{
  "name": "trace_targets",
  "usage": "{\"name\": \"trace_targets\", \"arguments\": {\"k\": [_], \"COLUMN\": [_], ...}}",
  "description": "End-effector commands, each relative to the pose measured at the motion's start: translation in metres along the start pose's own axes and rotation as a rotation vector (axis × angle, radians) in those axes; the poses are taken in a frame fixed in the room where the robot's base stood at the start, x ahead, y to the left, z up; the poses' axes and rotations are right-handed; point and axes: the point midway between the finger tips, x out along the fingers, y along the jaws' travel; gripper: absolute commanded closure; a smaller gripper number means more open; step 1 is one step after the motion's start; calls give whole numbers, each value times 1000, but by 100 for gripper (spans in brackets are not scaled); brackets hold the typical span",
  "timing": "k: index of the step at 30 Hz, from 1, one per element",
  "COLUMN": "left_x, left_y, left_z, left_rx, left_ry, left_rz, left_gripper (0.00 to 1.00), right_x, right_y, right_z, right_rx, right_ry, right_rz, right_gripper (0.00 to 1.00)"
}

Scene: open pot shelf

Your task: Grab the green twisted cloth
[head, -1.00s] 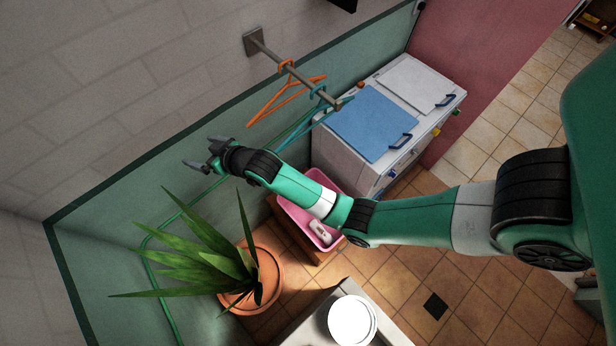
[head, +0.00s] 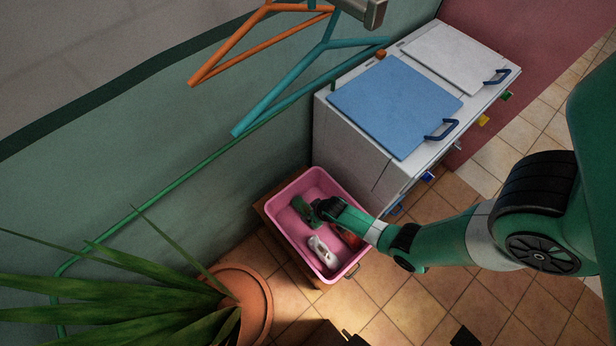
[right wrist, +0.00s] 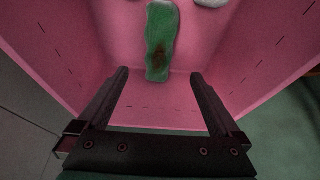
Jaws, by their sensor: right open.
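The green twisted cloth (head: 302,209) lies in a pink bin (head: 282,226). In the right wrist view the cloth (right wrist: 161,38) is long, wavy and green with a brownish patch. My right gripper (right wrist: 159,74) is open and inside or just over the bin. Its two fingers stand apart, with the cloth's near end lined up between the fingertips and the rest beyond them. I cannot tell how far above the cloth the tips are. In the head view my right gripper (head: 316,208) partly hides the cloth. My left gripper is not in view.
A white bottle (head: 322,250) and a partly hidden red-orange item (head: 348,237) lie in the bin near my right arm. A white cabinet (head: 345,150) with a blue lid (head: 395,105) stands beside the bin. A potted plant (head: 245,300) is at the lower left.

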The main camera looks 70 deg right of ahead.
Motion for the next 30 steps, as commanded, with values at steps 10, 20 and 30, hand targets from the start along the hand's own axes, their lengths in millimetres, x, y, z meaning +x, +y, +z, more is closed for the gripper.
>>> {"name": "trace_targets", "arguments": {"k": [10, 20, 30], "left_x": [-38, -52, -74], "left_y": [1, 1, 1], "left_z": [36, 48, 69], "left_rx": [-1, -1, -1], "left_ry": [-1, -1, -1], "left_rz": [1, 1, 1], "left_gripper": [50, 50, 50], "right_x": [61, 82, 115], "right_y": [0, 2, 3], "right_z": [0, -1, -4], "right_rx": [0, 1, 0], "right_ry": [2, 3, 3], "right_rz": [0, 0, 0], "right_gripper": [0, 0, 0]}}
